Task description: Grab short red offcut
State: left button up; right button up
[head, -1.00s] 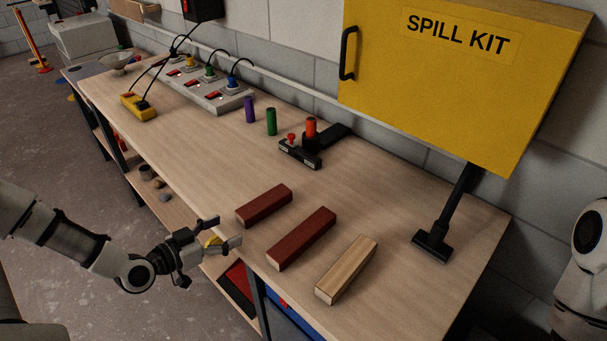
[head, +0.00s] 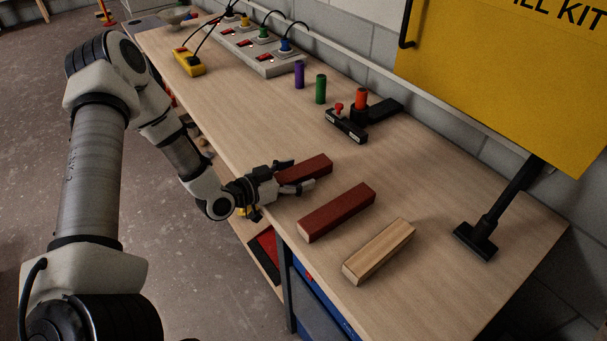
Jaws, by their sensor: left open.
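The short red offcut (head: 317,165) lies on the workbench, the shorter and farther of two dark red battens in the head view. My left gripper (head: 299,175) is open at its near left end. One finger shows along the offcut's far side and the other along its near side. The gripper hides part of that end, and I cannot tell whether the fingers touch it. My right gripper is not in view.
A longer red batten (head: 337,211) and a bare wood batten (head: 379,251) lie nearer on the workbench (head: 235,125). A black clamp-like fixture (head: 346,126), green cylinder (head: 321,89) and purple cylinder (head: 299,75) stand behind. A yellow spill kit cabinet (head: 500,80) overhangs the right.

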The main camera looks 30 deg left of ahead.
pick_arm(q)
jog(key=shift+s+a, duration=0.1)
jog(key=shift+a, duration=0.05)
jog(key=shift+c, duration=0.7)
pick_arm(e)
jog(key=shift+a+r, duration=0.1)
pick_arm(q)
jog(key=c, duration=1.2)
